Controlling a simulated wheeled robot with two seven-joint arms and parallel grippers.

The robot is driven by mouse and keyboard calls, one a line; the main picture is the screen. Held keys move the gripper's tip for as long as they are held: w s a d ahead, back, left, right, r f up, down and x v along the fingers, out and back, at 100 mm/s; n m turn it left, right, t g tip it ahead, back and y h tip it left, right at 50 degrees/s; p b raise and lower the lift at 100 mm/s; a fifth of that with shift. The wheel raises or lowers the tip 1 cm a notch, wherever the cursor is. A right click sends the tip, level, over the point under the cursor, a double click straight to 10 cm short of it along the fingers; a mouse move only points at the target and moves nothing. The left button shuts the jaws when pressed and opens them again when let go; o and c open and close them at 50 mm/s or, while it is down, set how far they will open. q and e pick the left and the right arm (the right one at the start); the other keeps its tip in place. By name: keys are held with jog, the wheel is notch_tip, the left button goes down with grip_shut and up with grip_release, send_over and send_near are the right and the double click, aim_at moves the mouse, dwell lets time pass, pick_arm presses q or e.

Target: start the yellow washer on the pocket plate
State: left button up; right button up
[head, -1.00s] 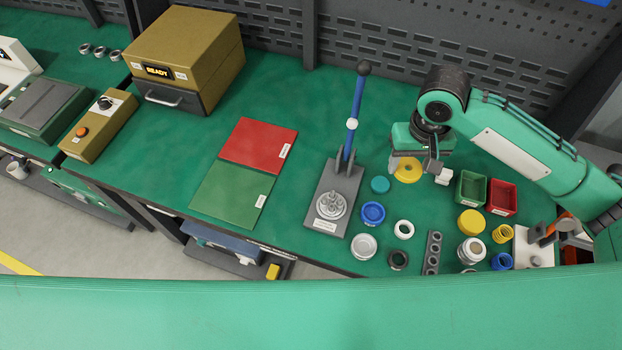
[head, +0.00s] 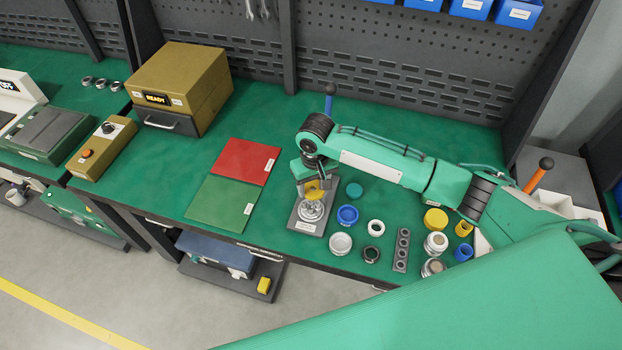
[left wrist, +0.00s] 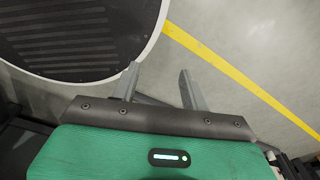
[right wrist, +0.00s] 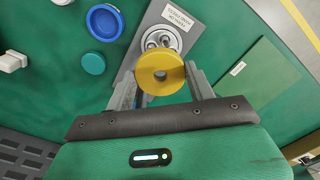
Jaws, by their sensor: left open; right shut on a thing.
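In the right wrist view the washer is between the fingers, partly in front of the round metal pocket plate (right wrist: 168,33). In the head view the washer (head: 315,193) is just behind and above the pocket plate (head: 312,211) on the grey press base (head: 303,228). I cannot tell whether they touch. My left gripper (left wrist: 158,82) is open and empty over the floor, away from the bench.
The blue press lever (head: 329,100) rises behind my right arm.

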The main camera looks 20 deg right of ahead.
aim_at(312, 197)
jog(key=shift+w+a+f, duration=0.15)
jog(key=shift+a+f, duration=0.05)
jog(key=shift+f, duration=0.45)
jog(key=shift+w+f+b, duration=0.15)
jog(key=shift+f+b, duration=0.2)
jog(key=shift+f, duration=0.4)
notch_tip(312, 197, down, 3)
jog(key=b, duration=0.4)
jog(key=shift+f, duration=0.15)
pick_arm(q)
jog(key=shift+s+a+f, duration=0.1)
jog(key=shift+s+f, duration=0.3)
jog(key=shift+f, duration=0.3)
jog(key=shift+s+f, duration=0.45)
jog(key=shift+f, duration=0.3)
jog(key=shift+s+a+f, duration=0.1)
jog(key=shift+s+f, duration=0.3)
jog(key=shift+f, duration=0.3)
jog(key=shift+w+r, duration=0.15)
jog(key=shift+r, duration=0.1)
pick_arm(e)
jog(key=shift+f, duration=0.3)
jog(key=o, duration=0.8)
jog(key=shift+o, duration=0.2)
